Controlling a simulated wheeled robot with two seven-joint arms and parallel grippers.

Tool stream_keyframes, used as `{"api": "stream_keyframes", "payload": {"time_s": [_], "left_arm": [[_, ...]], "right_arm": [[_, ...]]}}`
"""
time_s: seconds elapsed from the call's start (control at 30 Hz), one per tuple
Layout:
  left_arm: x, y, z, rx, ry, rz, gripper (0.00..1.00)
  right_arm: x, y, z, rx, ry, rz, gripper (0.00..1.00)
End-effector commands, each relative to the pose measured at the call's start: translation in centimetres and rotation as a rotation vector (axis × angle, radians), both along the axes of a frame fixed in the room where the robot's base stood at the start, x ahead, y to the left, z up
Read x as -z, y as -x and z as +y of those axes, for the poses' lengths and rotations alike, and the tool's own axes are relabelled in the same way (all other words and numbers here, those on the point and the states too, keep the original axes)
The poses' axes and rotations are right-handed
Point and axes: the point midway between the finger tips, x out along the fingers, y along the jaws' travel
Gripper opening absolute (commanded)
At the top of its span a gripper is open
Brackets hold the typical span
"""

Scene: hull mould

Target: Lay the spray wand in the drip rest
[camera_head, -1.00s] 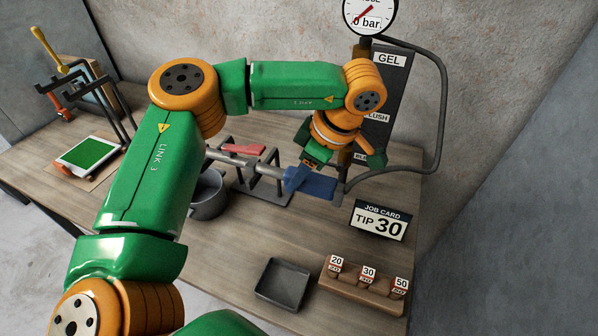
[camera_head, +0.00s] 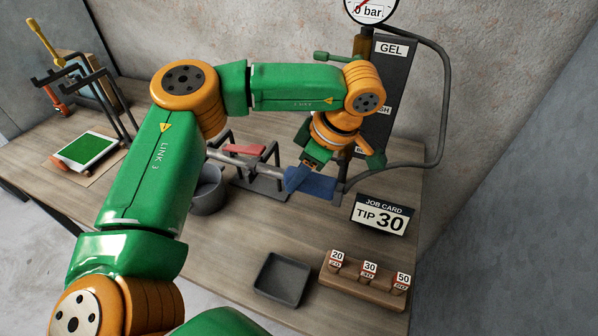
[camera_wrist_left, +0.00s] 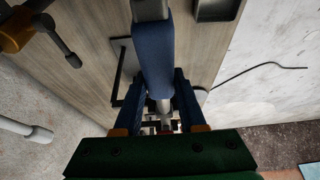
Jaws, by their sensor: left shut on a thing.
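The spray wand has a blue grip (camera_head: 318,186) and a grey lance running left from it. My left gripper (camera_head: 305,177) is shut on the blue grip, which also shows between its fingers in the left wrist view (camera_wrist_left: 154,60). The drip rest (camera_head: 262,187) is a dark stand with uprights on a flat base, at the middle of the bench. The lance crosses the rest, low between its uprights. I cannot tell whether it touches the rest. A red piece (camera_head: 244,149) shows behind the lance. My right gripper is not in view.
A grey pot (camera_head: 208,193) stands left of the rest. A hose (camera_head: 440,110) loops from the gauge post to the wand's right end. The job card (camera_head: 383,214), a tip block (camera_head: 362,286) and an empty tray (camera_head: 281,279) are nearer. A tablet (camera_head: 87,150) lies left.

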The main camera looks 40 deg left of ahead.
Motion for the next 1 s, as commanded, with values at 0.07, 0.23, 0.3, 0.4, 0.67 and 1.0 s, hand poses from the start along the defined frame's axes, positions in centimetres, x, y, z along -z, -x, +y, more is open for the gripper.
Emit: {"api": "stream_keyframes", "payload": {"time_s": [0.07, 0.23, 0.3, 0.4, 0.67, 1.0], "left_arm": [[0.0, 0.0, 0.0, 0.0, -0.001, 0.0, 0.56], [0.0, 0.0, 0.0, 0.0, -0.001, 0.0, 0.75], [0.0, 0.0, 0.0, 0.0, -0.001, 0.0, 0.75], [0.0, 0.0, 0.0, 0.0, 0.001, 0.001, 0.75], [-4.1, -0.5, -1.8, 0.0, -0.001, -0.004, 0.75], [-6.6, -0.6, -2.8, 0.0, 0.0, 0.0, 0.75]], "right_arm": [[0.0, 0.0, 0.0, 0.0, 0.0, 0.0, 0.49], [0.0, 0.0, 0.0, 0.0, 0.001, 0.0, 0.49], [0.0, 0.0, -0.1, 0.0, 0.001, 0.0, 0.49], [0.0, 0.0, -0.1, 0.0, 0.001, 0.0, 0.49], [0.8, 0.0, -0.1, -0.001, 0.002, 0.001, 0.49], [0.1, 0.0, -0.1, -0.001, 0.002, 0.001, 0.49]]}}
